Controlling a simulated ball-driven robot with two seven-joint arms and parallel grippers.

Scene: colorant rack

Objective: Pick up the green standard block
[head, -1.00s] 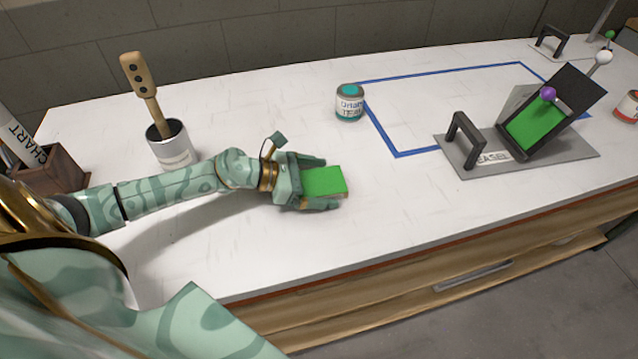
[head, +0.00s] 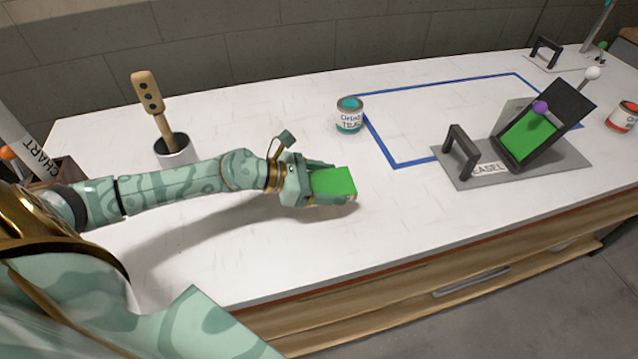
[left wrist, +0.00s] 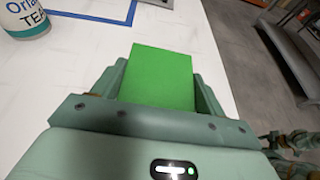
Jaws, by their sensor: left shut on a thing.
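The green standard block (head: 334,181) is between the fingers of my left gripper (head: 322,184), near the middle of the white table. The left gripper is shut on it. In the left wrist view the block (left wrist: 160,76) shows its flat green face between the two fingers (left wrist: 158,85). The block appears slightly raised, but the gap to the table is hard to judge.
A teal-lidded tin (head: 350,115) stands behind the gripper, beside a blue taped outline (head: 440,85). A grey easel base (head: 470,180) with a tilted green panel (head: 528,134) is at right. A pot (head: 175,150) holding a wooden handle is at left.

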